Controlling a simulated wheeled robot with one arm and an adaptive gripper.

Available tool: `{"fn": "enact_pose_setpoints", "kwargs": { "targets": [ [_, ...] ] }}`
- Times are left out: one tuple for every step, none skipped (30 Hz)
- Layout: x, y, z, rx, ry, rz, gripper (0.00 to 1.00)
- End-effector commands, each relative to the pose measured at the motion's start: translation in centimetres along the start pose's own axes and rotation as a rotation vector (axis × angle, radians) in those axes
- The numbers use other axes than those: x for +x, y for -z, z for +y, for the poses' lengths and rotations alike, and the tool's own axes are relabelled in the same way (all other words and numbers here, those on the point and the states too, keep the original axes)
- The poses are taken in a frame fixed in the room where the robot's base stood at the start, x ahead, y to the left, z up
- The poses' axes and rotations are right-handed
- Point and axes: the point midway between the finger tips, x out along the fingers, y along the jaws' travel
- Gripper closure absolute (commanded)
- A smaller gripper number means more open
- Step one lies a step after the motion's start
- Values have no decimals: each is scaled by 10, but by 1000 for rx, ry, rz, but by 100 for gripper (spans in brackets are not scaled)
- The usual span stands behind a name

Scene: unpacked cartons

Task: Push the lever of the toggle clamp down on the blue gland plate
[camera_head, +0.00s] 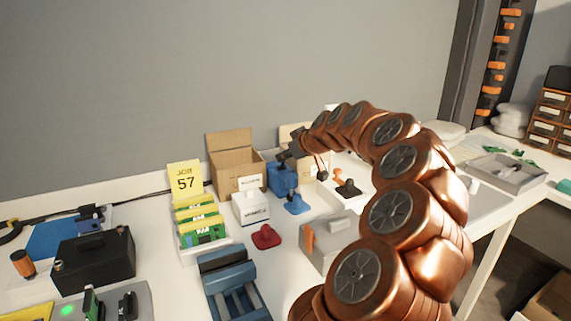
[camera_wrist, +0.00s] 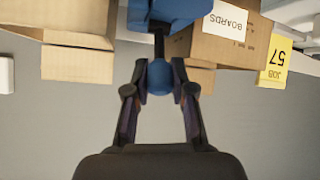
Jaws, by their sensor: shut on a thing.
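My gripper (camera_wrist: 160,72) is shut on a blue ball knob (camera_wrist: 159,78), one finger on each side of it. A thin dark rod (camera_wrist: 159,42) runs from the knob to a blue block (camera_wrist: 168,9), partly cut off by the frame edge. In the head view my gripper (camera_head: 284,158) is at the top of the blue block (camera_head: 281,179) on the table; the knob is too small to make out there. A blue piece with a flat base (camera_head: 296,206) stands just in front of the block. I cannot tell which blue part is the gland plate.
Open cardboard boxes (camera_head: 231,168) stand behind and left. A white labelled box (camera_head: 251,209), a red piece (camera_head: 265,237) and a black piece (camera_head: 348,189) are nearby. A rack of green boards (camera_head: 203,239) and a grey-blue vise-like fixture (camera_head: 222,264) stand left.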

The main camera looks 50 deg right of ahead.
Motion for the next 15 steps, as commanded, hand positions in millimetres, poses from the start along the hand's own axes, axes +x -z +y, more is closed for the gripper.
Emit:
{"fn": "enact_pose_setpoints", "kwargs": {
  "targets": [
    [1,-4,-1,-1,-2,13,100],
    [1,-5,-1,-1,-4,20,100],
    [1,-5,-1,-2,-7,28,100],
    [0,-5,-1,-4,-9,33,100],
    [0,-5,-1,-5,-10,38,100],
    [0,-5,-1,-6,-12,43,100],
    [-1,-5,-1,-7,-13,46,100],
    [-1,-5,-1,-8,-14,49,100],
    [-1,-5,-1,-9,-15,52,100],
    [-1,-5,-1,-9,-16,53,100],
    [-2,-5,-1,-9,-16,54,100],
    [-2,-5,-1,-10,-16,55,100],
    [-2,-5,-1,-10,-16,56,100],
    [-2,-5,-1,-10,-16,56,100],
    [-2,-5,-1,-10,-16,56,100]
  ]
}}
